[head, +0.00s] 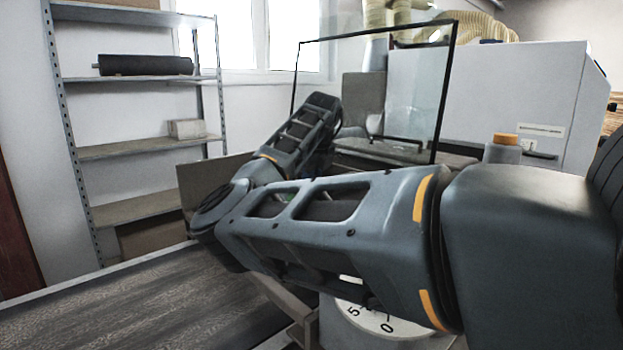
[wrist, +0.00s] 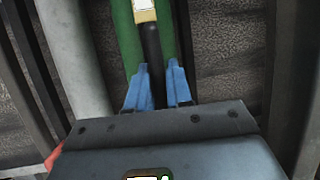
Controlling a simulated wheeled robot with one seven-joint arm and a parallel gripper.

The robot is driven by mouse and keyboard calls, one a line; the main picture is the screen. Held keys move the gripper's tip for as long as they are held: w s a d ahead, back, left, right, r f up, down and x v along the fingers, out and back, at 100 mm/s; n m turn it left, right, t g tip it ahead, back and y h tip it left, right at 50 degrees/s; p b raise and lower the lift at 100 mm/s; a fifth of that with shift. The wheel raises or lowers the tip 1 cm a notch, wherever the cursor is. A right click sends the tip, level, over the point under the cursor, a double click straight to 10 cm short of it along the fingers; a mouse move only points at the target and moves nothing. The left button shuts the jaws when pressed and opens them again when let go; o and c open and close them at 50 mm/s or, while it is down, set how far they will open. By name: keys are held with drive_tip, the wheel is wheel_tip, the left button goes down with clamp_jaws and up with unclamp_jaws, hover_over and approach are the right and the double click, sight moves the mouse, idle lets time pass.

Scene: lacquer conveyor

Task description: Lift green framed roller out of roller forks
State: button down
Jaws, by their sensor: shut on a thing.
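In the wrist view, a green roller (wrist: 127,42) runs up the picture behind my fingers. A dark bar (wrist: 152,48), apparently its handle or frame part, passes in front of the green, with a yellow and white piece (wrist: 144,10) at its top end. My gripper (wrist: 158,72), with two blue fingers, is shut on the dark bar, one finger on each side. The lower part of the roller is hidden behind my gripper body. The roller forks cannot be made out clearly.
A pale grey tube (wrist: 75,50) runs left of the green roller, and a dark rail (wrist: 292,85) stands at right. In the head view are a conveyor belt (head: 120,305), a shelf unit (head: 140,150) with a dark roller (head: 145,65), a framed glass pane (head: 415,90) and a dial (head: 370,320).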

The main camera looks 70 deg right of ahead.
idle(0.8)
drive_tip(key=c, duration=1.6)
unclamp_jaws()
clamp_jaws()
drive_tip(key=shift+r, duration=0.1)
drive_tip(key=shift+r+p, duration=3.45)
drive_tip(key=shift+r, duration=0.6)
